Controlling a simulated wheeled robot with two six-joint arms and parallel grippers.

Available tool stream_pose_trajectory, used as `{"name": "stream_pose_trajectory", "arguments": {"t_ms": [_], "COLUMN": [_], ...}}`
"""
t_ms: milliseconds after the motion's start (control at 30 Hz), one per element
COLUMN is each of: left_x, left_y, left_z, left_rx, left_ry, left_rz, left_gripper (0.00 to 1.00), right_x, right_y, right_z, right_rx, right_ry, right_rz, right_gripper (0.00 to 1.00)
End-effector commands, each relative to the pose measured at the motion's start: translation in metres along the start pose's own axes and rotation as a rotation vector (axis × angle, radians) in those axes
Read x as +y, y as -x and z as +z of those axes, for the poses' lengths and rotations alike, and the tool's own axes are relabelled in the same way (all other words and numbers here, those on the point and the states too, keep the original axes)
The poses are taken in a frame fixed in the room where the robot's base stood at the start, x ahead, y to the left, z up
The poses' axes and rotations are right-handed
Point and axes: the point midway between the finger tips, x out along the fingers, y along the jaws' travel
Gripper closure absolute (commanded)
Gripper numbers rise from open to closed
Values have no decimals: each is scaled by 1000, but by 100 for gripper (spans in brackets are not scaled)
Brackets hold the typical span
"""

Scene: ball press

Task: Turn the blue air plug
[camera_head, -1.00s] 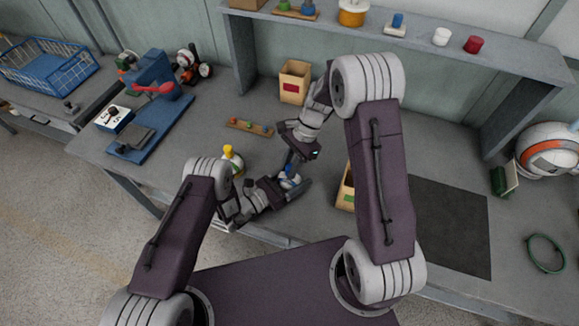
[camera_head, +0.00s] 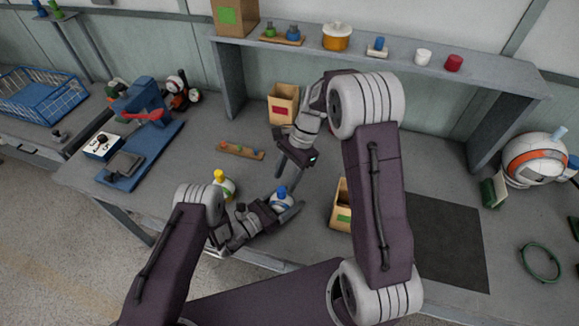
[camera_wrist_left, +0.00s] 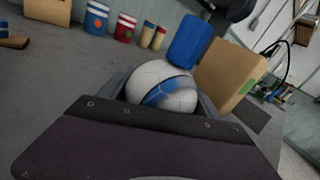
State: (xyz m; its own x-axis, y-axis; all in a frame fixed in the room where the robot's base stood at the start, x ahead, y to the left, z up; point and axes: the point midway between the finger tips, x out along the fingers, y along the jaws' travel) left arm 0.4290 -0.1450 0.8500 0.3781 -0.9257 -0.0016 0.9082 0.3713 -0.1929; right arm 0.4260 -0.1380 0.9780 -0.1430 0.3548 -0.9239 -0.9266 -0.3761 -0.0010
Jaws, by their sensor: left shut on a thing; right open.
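A white ball with a blue band (camera_head: 282,201) sits between the fingers of my left gripper (camera_head: 289,208), which is shut on it. The blue air plug (camera_head: 282,190) stands up from the top of the ball. In the left wrist view the ball (camera_wrist_left: 160,88) is held between the fingers, and the blue plug (camera_wrist_left: 190,42) leans up to the right. My right gripper (camera_head: 284,166) is open and empty, pointing down just above the plug, apart from it.
A ball with a yellow plug (camera_head: 222,186) stands left of my left gripper. A wooden strip with small coloured pegs (camera_head: 240,150) lies behind. A box with a red label (camera_head: 283,104) and a box with a green label (camera_head: 342,206) stand nearby. A blue press (camera_head: 146,102) is at the left.

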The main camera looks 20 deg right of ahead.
Motion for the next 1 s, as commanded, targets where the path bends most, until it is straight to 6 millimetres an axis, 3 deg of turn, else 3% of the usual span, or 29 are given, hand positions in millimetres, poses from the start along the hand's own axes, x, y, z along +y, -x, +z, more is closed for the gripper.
{"name": "stream_pose_trajectory", "arguments": {"t_ms": [100,300,733,767,800,867,1000], "left_x": [0,0,0,0,0,0,0], "left_y": [0,0,0,0,0,0,0], "left_z": [0,0,1,1,1,1,1], "left_rx": [-1,-2,-2,-2,-2,-2,-2], "left_ry": [0,-1,-1,-1,-1,-1,-1], "left_rz": [0,0,-1,-1,-1,-1,-1], "left_gripper": [70,70,70,23,12,0,0], "right_x": [-1,-1,0,0,0,0,0], "right_y": [31,63,70,69,69,69,69], "right_z": [-1,0,0,0,0,0,0], "right_rx": [2,1,0,0,0,0,0], "right_ry": [0,-1,-1,-1,-1,-1,-1], "right_rz": [-5,-2,0,0,0,0,0], "right_gripper": [54,54,54,54,54,54,54]}}
